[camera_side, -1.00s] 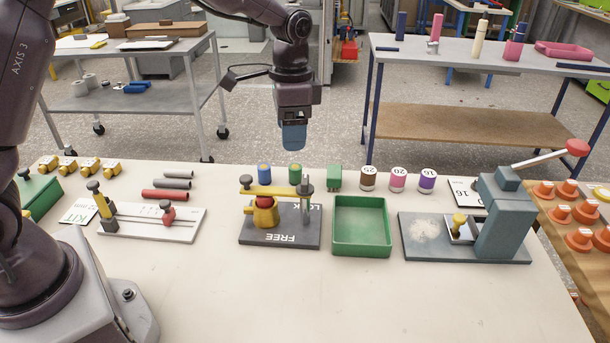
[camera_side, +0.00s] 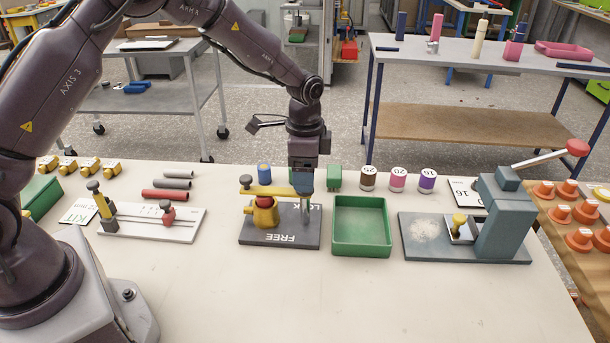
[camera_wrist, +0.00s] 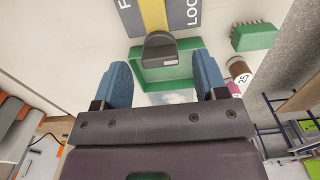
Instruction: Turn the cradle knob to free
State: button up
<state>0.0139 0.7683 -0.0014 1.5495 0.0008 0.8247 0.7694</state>
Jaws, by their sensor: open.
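The cradle (camera_side: 282,236) is a dark plate marked LOCK at the back right and FREE at the front. A yellow bar (camera_side: 272,191) spans a yellow holder (camera_side: 265,214) with a red part. A grey upright knob (camera_side: 306,208) stands at the bar's right end, by LOCK. My gripper (camera_side: 302,182) is low, at or just behind this knob, and partly overlaps it. In the wrist view my gripper (camera_wrist: 162,78) is open, its blue fingers apart. A dark rounded knob end (camera_wrist: 159,48) shows ahead between them; contact cannot be told.
A green tray (camera_side: 361,253) lies close right of the cradle. A green block (camera_side: 334,178) and several numbered cylinders (camera_side: 398,181) stand behind it. A blue cylinder (camera_side: 264,173) stands behind the cradle. A lever press (camera_side: 500,220) is further right. The front table is clear.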

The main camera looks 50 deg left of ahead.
jog(key=shift+f, duration=0.75)
jog(key=c, duration=0.9)
